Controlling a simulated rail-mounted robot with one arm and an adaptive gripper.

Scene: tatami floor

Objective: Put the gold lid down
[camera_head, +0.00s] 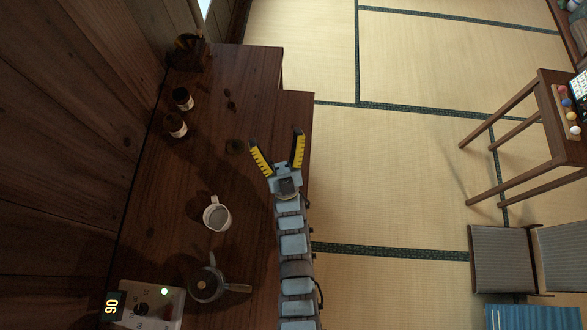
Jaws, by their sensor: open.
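A small round, dark olive-gold disc (235,146) lies flat on the dark wooden counter; it may be the gold lid, but it is too dim to be sure. My gripper (276,148) is open, with its two yellow-and-black fingers spread wide and nothing seen between them. It is to the right of the disc, over the counter's right part. Two dark jars with pale labels, one jar (182,98) behind the other jar (176,126), stand at the counter's left side. Their tops look dark.
A white pitcher (217,214) stands mid-counter. A grey pot with a handle (206,285) is near the front, beside a control box (152,304). Small dark pieces (230,100) lie farther back. Tatami floor, a side table (552,112) and a chair (497,256) are to the right.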

